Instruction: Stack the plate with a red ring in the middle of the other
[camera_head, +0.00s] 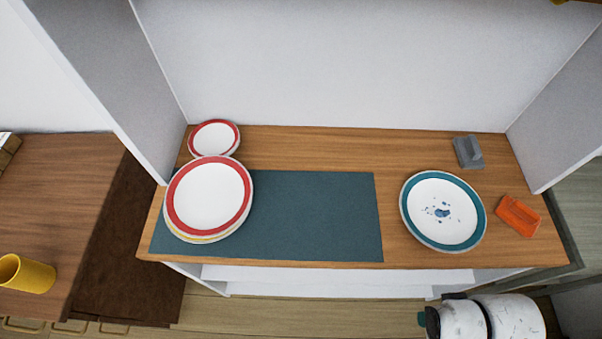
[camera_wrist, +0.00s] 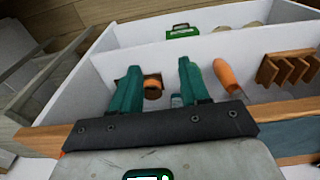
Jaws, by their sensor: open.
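A large plate with a red ring (camera_head: 210,195) lies at the left of the counter, partly on the dark mat. It rests on another plate or plates, of which a yellowish edge shows below its front rim. A smaller red-ringed plate (camera_head: 213,137) lies behind it, its front edge partly hidden. A plate with a teal ring and blue specks (camera_head: 443,188) lies apart at the right. In the wrist view my gripper (camera_wrist: 159,72) has its teal fingers spread, with no plate between them. No plate is recognisable in that view.
The dark teal mat (camera_head: 310,215) is bare between the plates. A grey stand (camera_head: 468,152) and an orange object (camera_head: 518,215) are near the teal-ringed plate. Side walls and a back wall enclose the counter. The wrist view shows a wooden rack (camera_wrist: 288,67).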

